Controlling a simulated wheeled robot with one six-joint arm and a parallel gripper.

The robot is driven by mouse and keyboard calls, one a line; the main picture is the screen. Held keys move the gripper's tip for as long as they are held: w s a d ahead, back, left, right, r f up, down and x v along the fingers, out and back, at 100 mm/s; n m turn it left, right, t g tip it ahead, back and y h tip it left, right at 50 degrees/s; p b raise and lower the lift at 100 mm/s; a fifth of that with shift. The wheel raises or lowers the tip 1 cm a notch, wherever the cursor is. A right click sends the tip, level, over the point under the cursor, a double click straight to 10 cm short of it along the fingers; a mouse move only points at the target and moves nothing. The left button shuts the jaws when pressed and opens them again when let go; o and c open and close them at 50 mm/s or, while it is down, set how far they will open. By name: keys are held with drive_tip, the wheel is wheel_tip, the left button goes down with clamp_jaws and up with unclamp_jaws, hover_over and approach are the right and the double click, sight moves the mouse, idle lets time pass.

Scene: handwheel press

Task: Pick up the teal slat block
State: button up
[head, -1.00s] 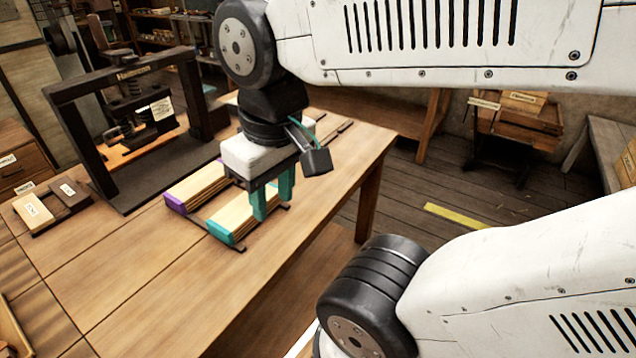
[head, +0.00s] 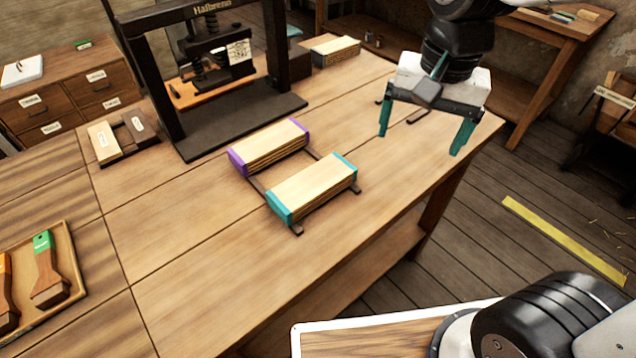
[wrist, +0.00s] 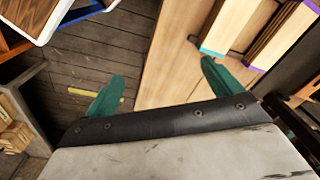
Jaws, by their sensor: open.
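The teal slat block (head: 314,189) is a stack of pale wooden slats with teal ends. It lies across two dark rails on the table, in front of the purple-ended block. My gripper (head: 423,140) has teal fingers spread wide apart with nothing between them. It hangs to the right of the teal block, over the table's right edge. In the wrist view, the teal block (wrist: 226,25) shows at the top, beyond the right finger, and is partly cut off by the frame. My fingers also show there (wrist: 160,88), open and empty.
The purple-ended slat block (head: 270,147) lies behind and left of the teal one. A black handwheel press (head: 240,120) stands at the back. A tray with brushes (head: 66,262) is at the left. The table front (head: 230,285) is clear.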

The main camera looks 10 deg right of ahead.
drive_tip(key=w+a+f+m, duration=0.3)
drive_tip(key=w+a+f, duration=0.15)
drive_tip(key=a, duration=0.25)
drive_tip(key=m, duration=0.3)
hover_over(315, 179)
drive_tip(key=shift+g, duration=0.4)
drive_tip(key=f, duration=0.5)
drive_tip(key=shift+w+d, duration=0.25)
drive_tip(key=shift+d, duration=0.05)
drive_tip(key=f, duration=0.8)
drive_tip(key=shift+s+a+f, duration=0.1)
drive_tip(key=shift+s+a, duration=0.1)
drive_tip(key=shift+a, duration=0.05)
drive_tip(key=c, duration=1.3)
